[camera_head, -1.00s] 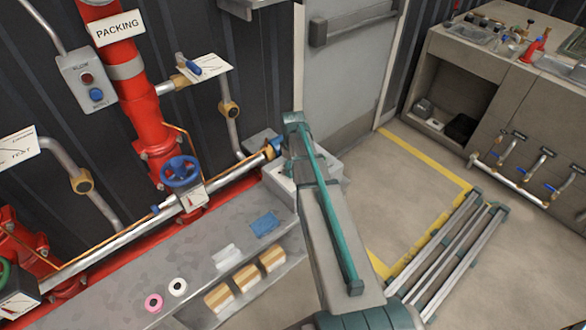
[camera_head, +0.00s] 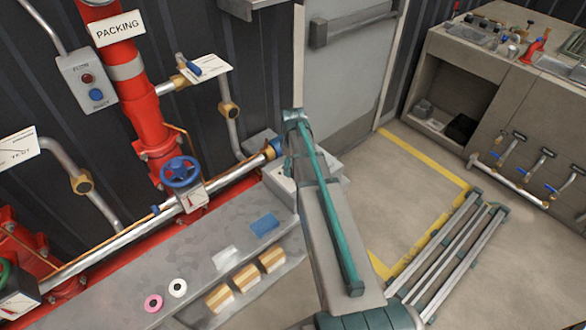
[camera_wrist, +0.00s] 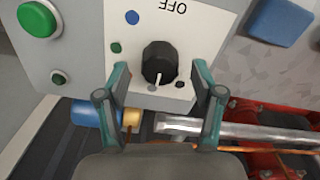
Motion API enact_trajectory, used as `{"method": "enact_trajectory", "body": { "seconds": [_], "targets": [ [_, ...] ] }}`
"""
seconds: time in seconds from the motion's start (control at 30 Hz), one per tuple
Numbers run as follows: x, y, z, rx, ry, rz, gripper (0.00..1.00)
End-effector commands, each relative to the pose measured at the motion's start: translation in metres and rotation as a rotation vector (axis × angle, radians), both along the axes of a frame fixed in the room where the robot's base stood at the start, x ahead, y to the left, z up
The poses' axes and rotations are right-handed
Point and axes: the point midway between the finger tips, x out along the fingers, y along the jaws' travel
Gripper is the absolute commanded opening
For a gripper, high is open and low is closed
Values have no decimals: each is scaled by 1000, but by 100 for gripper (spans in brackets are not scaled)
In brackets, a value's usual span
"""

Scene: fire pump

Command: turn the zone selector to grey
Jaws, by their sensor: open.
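The zone selector is a black round knob (camera_wrist: 159,62) on a white panel (camera_wrist: 192,30) in the wrist view. Upside-down "OFF" lettering is above it. A white pointer line on the knob points to the bottom of the picture, close to a small grey dot (camera_wrist: 152,88). A blue dot (camera_wrist: 132,17), a green dot (camera_wrist: 115,47) and a black dot (camera_wrist: 180,85) also surround it. My gripper (camera_wrist: 161,78) is open, with one teal finger on each side of the knob. Contact with the knob cannot be told. In the head view my arm hides the knob and gripper.
A green button (camera_wrist: 40,20) and a small toggle (camera_wrist: 58,77) are left of the panel. A metal pipe (camera_wrist: 180,127) runs below. In the head view, a grey shelf (camera_head: 110,262) holds tape rolls and a blue cloth (camera_head: 265,225).

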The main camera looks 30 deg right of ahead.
Motion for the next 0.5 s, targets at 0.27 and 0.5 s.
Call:
{"method": "enact_trajectory", "body": {
  "seconds": [0.27, 0.5],
  "targets": [
    [0, 0, 52, -1, -4, 0, 67],
    [0, 0, 89, -1, -3, 0, 67]
  ]
}}
